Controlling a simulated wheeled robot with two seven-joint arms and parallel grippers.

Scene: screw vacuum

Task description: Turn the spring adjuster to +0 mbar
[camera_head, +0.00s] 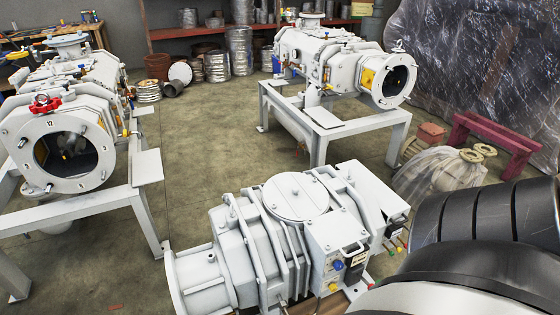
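I cannot make out for sure which part is the spring adjuster, and no mbar scale is readable. A white vacuum pump (205,278) sits low at the front middle. A grey-white box (338,235) on its right side carries a blue round part (337,265), a black part and small coloured fittings. Another white machine (60,125) at left has a round open flange and a red part (45,103) on top of it. A third white machine (330,55) stands at the back. Neither gripper is in view.
White steel frames (150,165) carry the left and back machines. A large black ribbed shape and a pale curved surface fill the lower right corner, hiding what is behind. A maroon trestle (495,138) and plastic-wrapped parts (440,172) stand at right. The concrete floor (215,150) between is clear.

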